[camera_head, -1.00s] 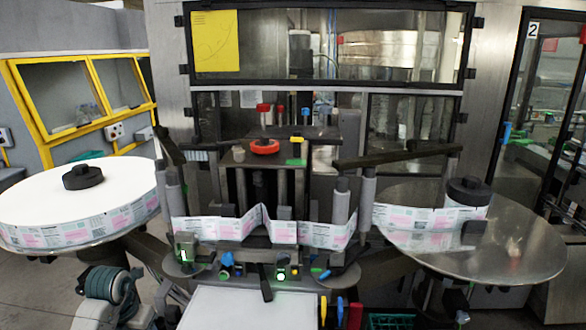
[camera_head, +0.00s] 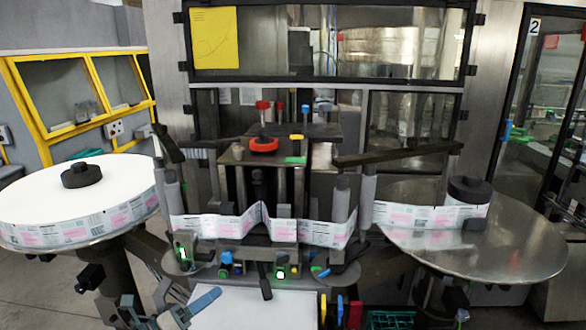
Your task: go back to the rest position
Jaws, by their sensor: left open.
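My left gripper (camera_head: 194,301) is at the bottom left, in front of the labelling machine, beside the left edge of the white panel (camera_head: 250,309). A blue-grey finger reaches up and right over that panel's corner. The jaws are open, and I see nothing between them. My right gripper is not in view.
A large white label reel (camera_head: 120,180) sits at the left, and a bare steel disc (camera_head: 505,240) with a small label roll (camera_head: 468,192) at the right. A label strip (camera_head: 285,231) crosses the machine. Coloured handles (camera_head: 340,310) stand right of the white panel.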

